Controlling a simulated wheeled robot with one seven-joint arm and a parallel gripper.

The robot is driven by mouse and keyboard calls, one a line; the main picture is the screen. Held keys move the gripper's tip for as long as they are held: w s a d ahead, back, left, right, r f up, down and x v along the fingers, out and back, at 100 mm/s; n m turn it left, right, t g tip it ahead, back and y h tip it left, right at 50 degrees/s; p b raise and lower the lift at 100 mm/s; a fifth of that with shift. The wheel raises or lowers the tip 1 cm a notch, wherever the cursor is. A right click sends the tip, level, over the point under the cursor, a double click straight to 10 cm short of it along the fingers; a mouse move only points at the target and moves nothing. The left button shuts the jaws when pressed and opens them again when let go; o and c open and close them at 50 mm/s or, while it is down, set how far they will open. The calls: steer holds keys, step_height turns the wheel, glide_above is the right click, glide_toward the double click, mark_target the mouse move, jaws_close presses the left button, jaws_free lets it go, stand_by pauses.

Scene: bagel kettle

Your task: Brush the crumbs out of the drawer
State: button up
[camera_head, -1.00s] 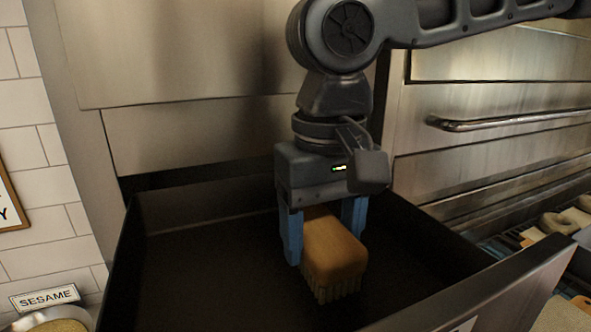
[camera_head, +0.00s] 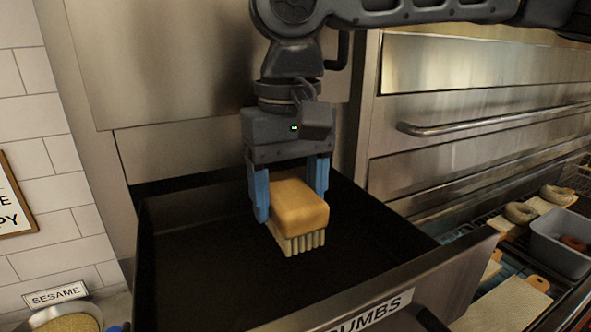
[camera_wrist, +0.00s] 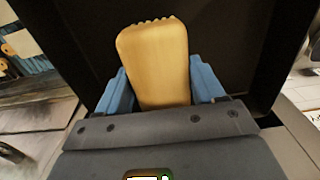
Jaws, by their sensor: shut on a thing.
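My gripper (camera_head: 291,192) has blue fingers and is shut on a brush (camera_head: 300,205) with a tan wooden block and pale bristles. The bristles point down, inside the open dark drawer (camera_head: 360,262). I cannot tell whether they touch the drawer floor. In the wrist view the brush (camera_wrist: 155,65) sits between both blue fingers. The drawer's steel front carries a label (camera_head: 362,312) reading "CRUMBS", partly cut off. No crumbs can be made out on the dark floor.
A steel oven front with a bar handle (camera_head: 480,122) stands behind and right. A grey bin (camera_head: 562,243) and bagels (camera_head: 520,212) on racks lie at right. A bowl (camera_head: 68,318) by a "SESAME" sign (camera_head: 55,295) stands at lower left. Tiled wall is at left.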

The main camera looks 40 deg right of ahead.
steer(key=shift+r, duration=0.9)
stand_by(0.3)
